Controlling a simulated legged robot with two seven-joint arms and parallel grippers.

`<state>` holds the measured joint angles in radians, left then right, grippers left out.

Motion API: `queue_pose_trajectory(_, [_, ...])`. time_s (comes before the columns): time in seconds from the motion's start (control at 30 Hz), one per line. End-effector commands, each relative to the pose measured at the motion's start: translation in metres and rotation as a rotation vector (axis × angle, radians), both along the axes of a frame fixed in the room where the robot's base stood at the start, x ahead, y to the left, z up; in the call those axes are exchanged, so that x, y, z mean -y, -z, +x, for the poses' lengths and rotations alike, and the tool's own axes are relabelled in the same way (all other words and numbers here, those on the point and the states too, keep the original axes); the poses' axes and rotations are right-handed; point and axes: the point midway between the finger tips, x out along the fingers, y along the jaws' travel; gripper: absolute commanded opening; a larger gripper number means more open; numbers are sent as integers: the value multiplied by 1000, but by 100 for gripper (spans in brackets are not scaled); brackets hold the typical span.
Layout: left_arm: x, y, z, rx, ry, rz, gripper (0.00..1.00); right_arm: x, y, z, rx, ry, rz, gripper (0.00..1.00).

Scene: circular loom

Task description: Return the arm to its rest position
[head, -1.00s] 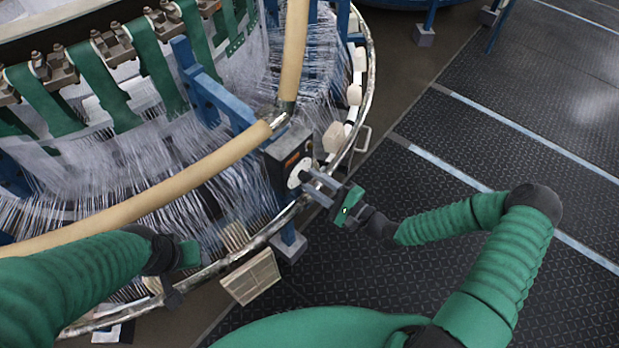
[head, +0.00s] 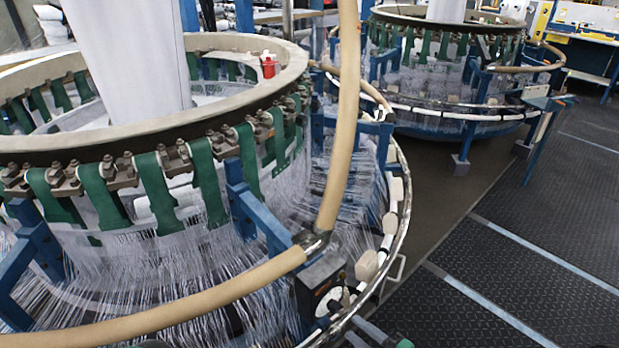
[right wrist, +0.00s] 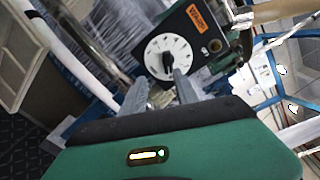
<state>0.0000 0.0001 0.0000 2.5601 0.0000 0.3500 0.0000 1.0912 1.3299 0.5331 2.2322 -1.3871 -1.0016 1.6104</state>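My right gripper (right wrist: 162,80) is open in the right wrist view, its two grey fingers spread apart and pointing at a white round dial (right wrist: 168,58) with a dark knob. The fingertips are close to the dial; I cannot tell whether they touch the knob. The dial is on a dark control box (right wrist: 205,38) with an orange label. In the head view the box (head: 318,285) stands at the loom's near rim, and only part of my right gripper (head: 362,328) shows at the bottom edge. My left gripper is out of view.
The circular loom (head: 130,140) with green straps and white threads fills the left. A tan tube (head: 342,130) rises above the box. A metal rail (head: 400,240) curves along the loom's right side. A second loom (head: 450,60) stands behind. The dark floor (head: 540,240) at right is clear.

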Motion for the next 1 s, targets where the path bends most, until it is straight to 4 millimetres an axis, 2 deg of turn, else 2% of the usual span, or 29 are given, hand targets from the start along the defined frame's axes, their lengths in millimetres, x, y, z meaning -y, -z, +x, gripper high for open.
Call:
queue_pose_trajectory(0.07, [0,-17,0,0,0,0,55,-4,5,-4,-43,-63,-212,36])
queue_pose_trajectory(0.13, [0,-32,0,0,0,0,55,4,16,-12,-95,-150,-505,36])
queue_pose_trajectory(0.23, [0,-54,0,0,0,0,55,34,9,-27,-156,-305,-962,36])
queue_pose_trajectory(0.27, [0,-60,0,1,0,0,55,45,0,-32,-172,-352,-1085,36])
queue_pose_trajectory(0.33, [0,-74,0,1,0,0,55,66,-32,-44,-205,-460,-1332,36])
queue_pose_trajectory(0.43, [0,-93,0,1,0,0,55,80,-93,-66,-238,-604,-1572,36])
queue_pose_trajectory(0.5, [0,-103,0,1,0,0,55,74,-131,-85,-240,-698,-1651,36])
queue_pose_trajectory(0.6, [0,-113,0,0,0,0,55,57,-168,-110,-215,-808,-1678,36])
queue_pose_trajectory(0.63, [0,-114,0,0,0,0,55,52,-175,-116,-206,-832,-1676,36])
queue_pose_trajectory(0.67, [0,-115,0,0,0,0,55,48,-179,-120,-196,-852,-1673,36])
queue_pose_trajectory(1.0, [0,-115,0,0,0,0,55,48,-179,-120,-196,-852,-1673,36])
